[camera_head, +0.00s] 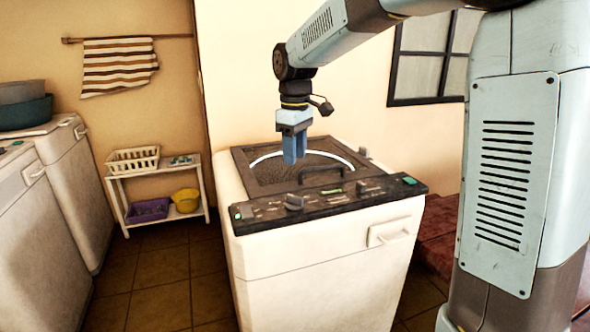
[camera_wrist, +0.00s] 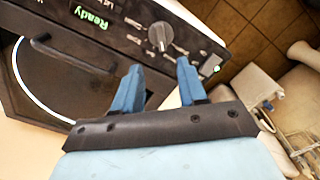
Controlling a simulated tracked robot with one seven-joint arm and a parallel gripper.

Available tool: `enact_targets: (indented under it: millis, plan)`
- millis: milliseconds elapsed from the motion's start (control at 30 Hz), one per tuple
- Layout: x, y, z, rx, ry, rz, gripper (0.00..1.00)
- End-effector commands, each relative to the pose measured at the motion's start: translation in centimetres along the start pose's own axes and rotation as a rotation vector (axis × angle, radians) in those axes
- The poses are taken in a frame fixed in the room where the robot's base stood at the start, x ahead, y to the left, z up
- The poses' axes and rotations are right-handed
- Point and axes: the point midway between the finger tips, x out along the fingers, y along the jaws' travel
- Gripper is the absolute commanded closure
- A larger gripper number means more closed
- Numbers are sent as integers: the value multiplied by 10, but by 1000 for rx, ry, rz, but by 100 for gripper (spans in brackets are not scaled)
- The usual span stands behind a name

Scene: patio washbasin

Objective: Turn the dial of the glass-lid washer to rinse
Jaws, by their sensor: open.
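The glass-lid washer (camera_head: 325,265) stands in the middle of the head view, its dark lid (camera_head: 262,170) closed with a pale ring in it. The dial (camera_head: 294,201) is a grey knob on the dark front panel, left of the panel's middle. It also shows in the wrist view (camera_wrist: 160,36), with small labels around it that I cannot read. A green display on the panel reads "Ready" (camera_wrist: 89,17). My gripper (camera_head: 295,160) points down above the lid, behind the dial and apart from it. In the wrist view its blue fingers (camera_wrist: 161,80) are spread with nothing between them.
A black lid handle (camera_head: 321,171) rises behind the panel. Other white washers (camera_head: 75,185) stand at the left. A white shelf (camera_head: 158,185) holds a basket (camera_head: 133,160), a purple tray (camera_head: 148,210) and a yellow bowl (camera_head: 186,200). Tiled floor (camera_head: 160,270) is clear between them.

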Motion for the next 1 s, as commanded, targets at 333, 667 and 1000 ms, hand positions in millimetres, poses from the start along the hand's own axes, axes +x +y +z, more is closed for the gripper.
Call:
enact_targets:
  millis: [333,667,1000]
  plan:
    - [-20,0,0,0,0,-1,58]
    - [-22,0,5,12,3,5,58]
    - [-46,-16,84,237,82,93,58]
